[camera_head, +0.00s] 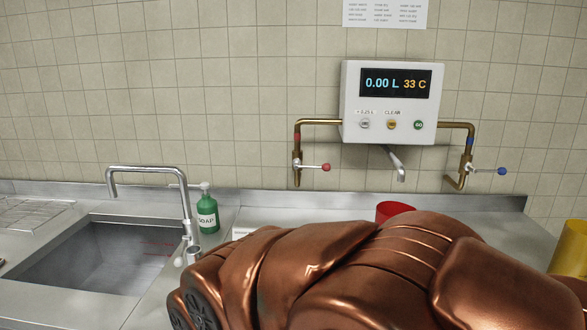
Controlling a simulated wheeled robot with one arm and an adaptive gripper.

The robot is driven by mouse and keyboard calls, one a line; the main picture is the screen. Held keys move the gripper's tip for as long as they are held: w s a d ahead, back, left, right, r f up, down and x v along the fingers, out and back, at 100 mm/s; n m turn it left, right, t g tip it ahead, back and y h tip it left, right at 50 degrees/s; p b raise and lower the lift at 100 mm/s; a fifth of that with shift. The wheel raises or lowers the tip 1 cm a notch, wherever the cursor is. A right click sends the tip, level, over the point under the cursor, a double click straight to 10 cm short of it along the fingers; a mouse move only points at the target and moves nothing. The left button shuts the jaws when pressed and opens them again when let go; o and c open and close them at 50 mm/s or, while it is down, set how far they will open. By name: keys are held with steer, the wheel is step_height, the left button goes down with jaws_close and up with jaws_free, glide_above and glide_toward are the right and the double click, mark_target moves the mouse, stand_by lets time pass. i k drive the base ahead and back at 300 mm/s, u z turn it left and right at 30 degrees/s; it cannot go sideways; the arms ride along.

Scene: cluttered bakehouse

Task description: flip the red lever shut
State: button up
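The red lever (314,166) is a thin metal rod with a red ball tip. It sits on the brass pipe (297,150) that comes down left of the white meter box (388,101). The rod points right, roughly level, across the upright pipe. My large copper-coloured arm fills the lower middle and right foreground, below the lever and apart from it in the picture. My gripper's fingers are not in view.
A similar blue-tipped lever (489,171) points right on the right pipe. A spout (397,163) hangs below the box. A red container (393,211) is partly hidden behind my arm. Soap (207,211), a sink tap (184,190) and a yellow container (570,248) stand around.

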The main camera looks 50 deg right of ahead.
mark_target(296, 163)
steer(key=u, duration=1.3)
steer(key=k, duration=0.8)
steer(key=z, duration=1.3)
